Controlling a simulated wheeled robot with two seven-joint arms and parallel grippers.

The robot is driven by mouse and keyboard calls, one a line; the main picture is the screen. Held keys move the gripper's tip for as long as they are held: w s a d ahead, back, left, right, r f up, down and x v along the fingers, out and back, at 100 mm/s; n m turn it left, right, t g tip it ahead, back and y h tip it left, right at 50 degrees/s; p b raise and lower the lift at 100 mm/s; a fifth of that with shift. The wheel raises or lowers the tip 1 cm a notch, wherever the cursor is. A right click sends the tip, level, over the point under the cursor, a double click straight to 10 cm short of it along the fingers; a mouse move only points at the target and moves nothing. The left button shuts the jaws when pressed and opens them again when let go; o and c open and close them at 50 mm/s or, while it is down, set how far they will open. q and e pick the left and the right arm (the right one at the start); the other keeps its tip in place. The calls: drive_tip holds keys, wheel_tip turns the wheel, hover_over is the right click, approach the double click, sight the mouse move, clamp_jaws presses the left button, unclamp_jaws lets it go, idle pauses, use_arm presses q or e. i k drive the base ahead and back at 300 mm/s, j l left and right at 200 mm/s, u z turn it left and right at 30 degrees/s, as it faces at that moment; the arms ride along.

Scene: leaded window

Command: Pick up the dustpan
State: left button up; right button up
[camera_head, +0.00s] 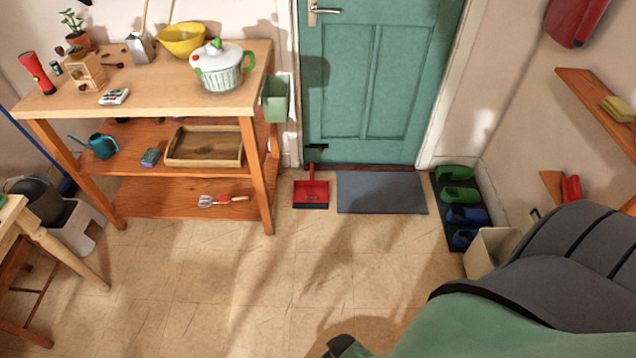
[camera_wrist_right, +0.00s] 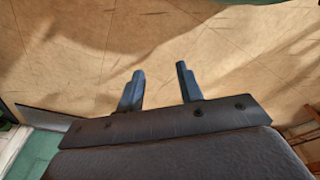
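The red dustpan (camera_head: 311,193) lies on the tiled floor in the head view, in front of the door. Its handle points up toward the door and its dark-edged pan faces me. It sits between the wooden shelf bench and the grey doormat (camera_head: 381,192). My right gripper (camera_wrist_right: 160,72) shows in the right wrist view with its two fingers apart and nothing between them, over bare floor. The dustpan cannot be made out in that view. My left gripper is not in view.
A shoe mat (camera_head: 440,208) with green and blue shoes and a cream bin (camera_head: 489,252) stand right of the doormat. The middle floor is clear.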

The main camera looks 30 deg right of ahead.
sight(301, 189)
drive_tip(key=i+l, duration=0.2)
drive_tip(key=l, duration=0.15)
drive_tip(key=i+l+u, duration=0.1)
drive_tip(key=l, duration=0.25)
drive_tip(key=i+l, duration=0.45)
drive_tip(key=l, duration=0.25)
drive_tip(key=i+l+u, duration=0.1)
drive_tip(key=l, duration=0.3)
drive_tip(key=i+l, duration=0.2)
drive_tip(key=l, duration=0.15)
